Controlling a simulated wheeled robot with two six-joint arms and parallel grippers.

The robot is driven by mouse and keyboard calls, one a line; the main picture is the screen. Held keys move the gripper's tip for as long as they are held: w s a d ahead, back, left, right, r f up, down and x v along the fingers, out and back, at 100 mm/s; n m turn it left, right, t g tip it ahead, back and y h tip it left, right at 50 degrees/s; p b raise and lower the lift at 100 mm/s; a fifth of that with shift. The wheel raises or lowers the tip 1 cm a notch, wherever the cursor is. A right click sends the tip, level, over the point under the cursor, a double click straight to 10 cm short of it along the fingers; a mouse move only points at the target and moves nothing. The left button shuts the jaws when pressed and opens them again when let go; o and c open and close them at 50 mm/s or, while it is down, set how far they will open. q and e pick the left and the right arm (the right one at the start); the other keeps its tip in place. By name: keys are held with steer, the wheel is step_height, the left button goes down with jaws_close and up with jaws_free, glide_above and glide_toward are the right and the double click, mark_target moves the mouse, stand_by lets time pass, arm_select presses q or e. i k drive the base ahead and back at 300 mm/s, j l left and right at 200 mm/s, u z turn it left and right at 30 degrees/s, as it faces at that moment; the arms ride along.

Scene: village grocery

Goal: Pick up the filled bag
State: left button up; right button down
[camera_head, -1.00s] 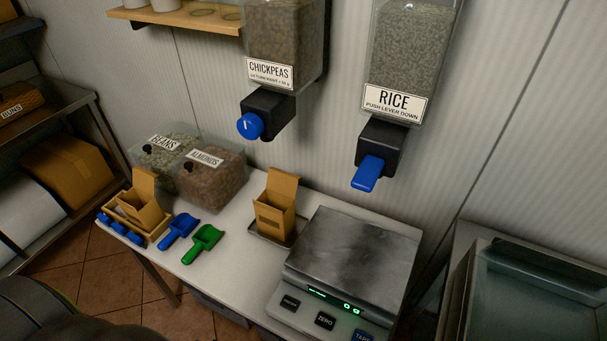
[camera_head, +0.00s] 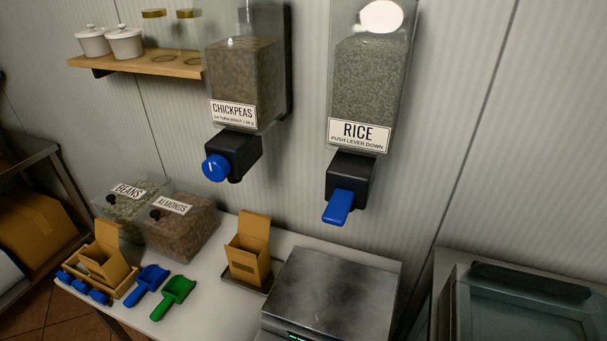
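An open brown paper bag or box (camera_head: 249,262) stands upright on a dark tray (camera_head: 240,285) below the chickpeas dispenser. Another open brown bag (camera_head: 106,256) stands in a wooden holder (camera_head: 127,285) at the left of the counter. I cannot see inside either one well enough to tell whether it is filled. Neither of my grippers shows in the head view.
A scale (camera_head: 327,297) stands right of the tray. A chickpeas dispenser (camera_head: 243,90) and a rice dispenser (camera_head: 366,95) hang above. Blue (camera_head: 147,287) and green (camera_head: 173,297) scoops lie on the counter (camera_head: 212,318). Beans (camera_head: 130,212) and almonds (camera_head: 180,228) bins stand behind.

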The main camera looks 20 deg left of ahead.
mark_target(248, 257)
steer(key=k+j+u, duration=0.1)
steer(key=j, duration=1.45)
steer(key=k+u, duration=0.05)
